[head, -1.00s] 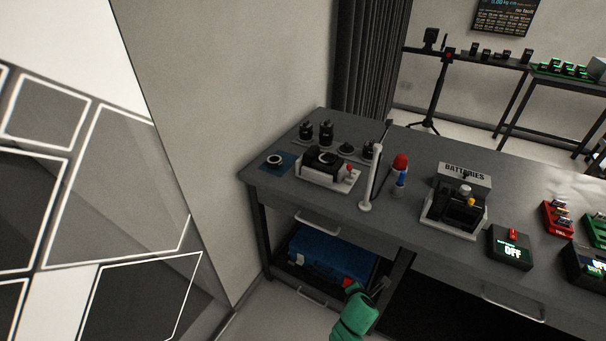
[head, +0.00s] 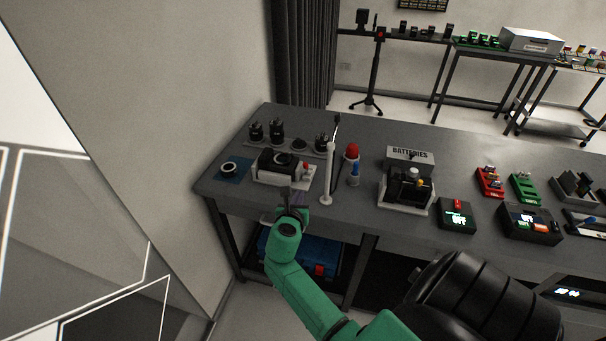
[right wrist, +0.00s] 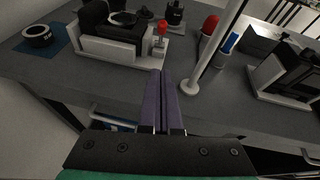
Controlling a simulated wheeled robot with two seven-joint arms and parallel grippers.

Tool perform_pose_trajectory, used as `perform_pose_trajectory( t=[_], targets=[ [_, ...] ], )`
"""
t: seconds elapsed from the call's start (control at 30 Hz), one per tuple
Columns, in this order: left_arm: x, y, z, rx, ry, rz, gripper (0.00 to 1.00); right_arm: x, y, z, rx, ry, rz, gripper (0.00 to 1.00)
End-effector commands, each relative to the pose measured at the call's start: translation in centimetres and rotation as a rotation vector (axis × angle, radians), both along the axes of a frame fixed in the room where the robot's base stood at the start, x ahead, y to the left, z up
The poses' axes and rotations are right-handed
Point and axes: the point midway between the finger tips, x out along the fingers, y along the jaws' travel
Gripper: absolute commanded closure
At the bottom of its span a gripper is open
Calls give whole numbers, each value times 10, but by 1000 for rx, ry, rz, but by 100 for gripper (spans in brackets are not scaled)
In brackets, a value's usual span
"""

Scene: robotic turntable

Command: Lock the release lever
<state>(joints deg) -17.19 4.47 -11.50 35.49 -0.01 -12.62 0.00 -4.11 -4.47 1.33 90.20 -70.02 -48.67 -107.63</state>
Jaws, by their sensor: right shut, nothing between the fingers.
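A black device on a white base (head: 268,182) stands near the left end of the grey table. A small red-topped lever (head: 306,167) stands upright at the base's right end. In the right wrist view the lever's red knob (right wrist: 162,27) shows just beyond the fingers, above the white base (right wrist: 112,47). I cannot tell from its look whether it is locked. My right gripper (head: 297,200) is at the table's front edge, in front of the lever and apart from it. In the right wrist view its purple fingers (right wrist: 164,75) are together and empty. My left gripper is not in view.
A white upright post (head: 328,175) stands close to the lever's right. A black ring on a blue mat (head: 236,168) lies to the left. Black cylinders (head: 277,131) stand behind.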

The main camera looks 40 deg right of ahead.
Motion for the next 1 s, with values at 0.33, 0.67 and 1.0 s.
perform_pose_trajectory(
  t=[0.33, 0.67, 1.0],
  targets=[
    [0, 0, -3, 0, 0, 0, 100, 48, -55, -27, -1, 0, -2, 100],
    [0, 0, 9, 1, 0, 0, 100, 74, -81, -11, 2, 0, 1, 100],
    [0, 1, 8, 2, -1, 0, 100, 75, -81, -12, 2, 0, 1, 100]
  ],
)
